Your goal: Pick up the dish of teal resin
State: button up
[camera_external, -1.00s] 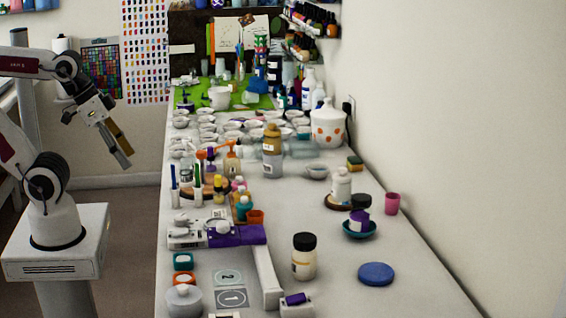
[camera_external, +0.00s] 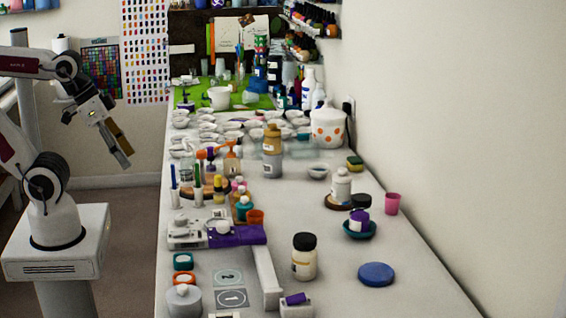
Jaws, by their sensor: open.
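My gripper (camera_external: 121,150) hangs in the air left of the table, pointing down and to the right. It is open, touches nothing and is far from the dishes. Many small white dishes (camera_external: 207,127) stand in a group toward the back of the table. Their contents are too small to tell, so I cannot pick out one with teal resin. A dark teal bowl (camera_external: 349,233) at the right holds a purple-labelled jar. A small teal square container (camera_external: 183,262) with a pale round middle sits at the front left.
Tall bottles (camera_external: 272,152) stand mid-table, beside a pump bottle and small coloured bottles. A purple and white device (camera_external: 235,234) lies toward the front left. A cream jar (camera_external: 304,256) and a blue disc (camera_external: 376,274) stand at the front right. A wall bounds the right side.

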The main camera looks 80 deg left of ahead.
dwell(0.4)
jog(key=c, duration=0.8)
jog(key=shift+o, duration=0.2)
